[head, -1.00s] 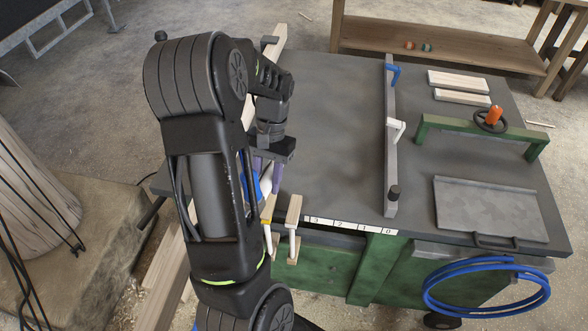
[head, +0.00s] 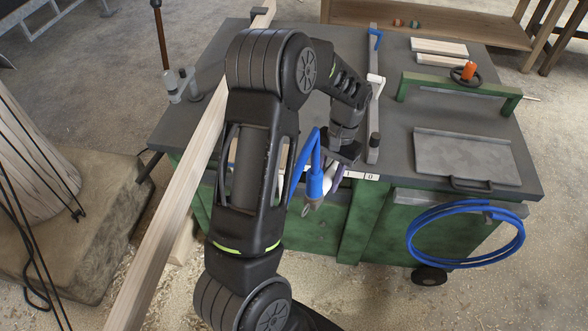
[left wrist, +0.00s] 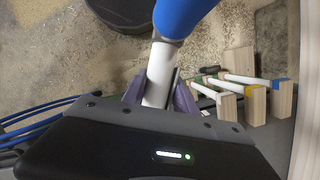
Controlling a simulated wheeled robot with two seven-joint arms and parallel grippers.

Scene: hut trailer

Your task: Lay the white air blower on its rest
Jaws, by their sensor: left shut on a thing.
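The white air blower (left wrist: 160,72) is a white tube with a blue part (left wrist: 178,15) at one end. My left gripper (left wrist: 160,92) is shut around its tube, with a purple finger on each side. In the head view, my left gripper (head: 335,170) holds it in front of the bench's near edge. Its blue end (head: 315,183) hangs there with a blue hose rising from it. Wooden rests (left wrist: 255,105) stand to the right of the blower in the left wrist view, with white, yellow and blue marks and slim white bars. In the head view my arm hides them. My right gripper is out of view.
The green bench (head: 368,215) has a grey top. A long plank (head: 165,240) slants at left.

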